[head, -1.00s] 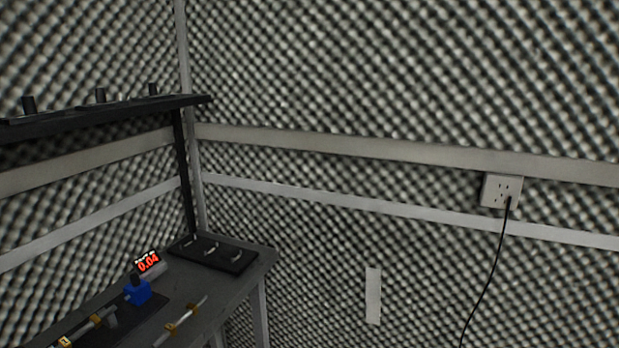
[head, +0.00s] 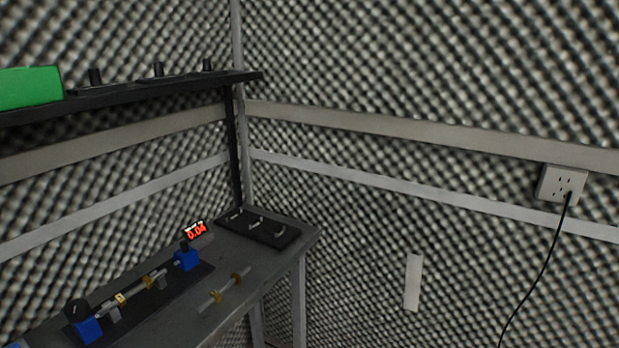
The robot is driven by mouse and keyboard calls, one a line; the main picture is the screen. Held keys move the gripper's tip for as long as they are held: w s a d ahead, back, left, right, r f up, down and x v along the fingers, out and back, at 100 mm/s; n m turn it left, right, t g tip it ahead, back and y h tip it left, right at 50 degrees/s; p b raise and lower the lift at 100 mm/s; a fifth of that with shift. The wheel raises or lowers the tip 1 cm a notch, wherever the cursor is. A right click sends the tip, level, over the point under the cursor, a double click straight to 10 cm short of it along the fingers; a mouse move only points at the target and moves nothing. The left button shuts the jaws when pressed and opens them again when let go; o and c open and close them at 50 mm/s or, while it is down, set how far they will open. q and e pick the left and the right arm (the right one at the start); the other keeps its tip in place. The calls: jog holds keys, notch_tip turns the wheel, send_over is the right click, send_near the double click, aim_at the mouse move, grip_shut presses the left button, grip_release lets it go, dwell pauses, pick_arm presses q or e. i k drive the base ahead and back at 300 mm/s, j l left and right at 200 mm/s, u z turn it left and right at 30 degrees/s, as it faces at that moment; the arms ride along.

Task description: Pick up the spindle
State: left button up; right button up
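A thin pale rod with gold-coloured rings (head: 225,291), which looks like a spindle, lies on the grey workbench (head: 262,262) near its front edge. A similar rod with gold-coloured fittings (head: 121,298) runs between two blue blocks, the right one (head: 186,260) and the left one (head: 88,330), over a dark base plate. I cannot tell which rod the task means. Neither of my grippers is in view.
A small display reading 0.04 (head: 196,231) stands behind the right blue block. A dark tray with small pieces (head: 263,229) lies at the bench's far end. A black shelf (head: 150,88) above holds a green box (head: 28,87) and dark pegs. A corded outlet (head: 562,184) is on the right wall.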

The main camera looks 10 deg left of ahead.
aim_at(120, 300)
jog(key=u, duration=1.35)
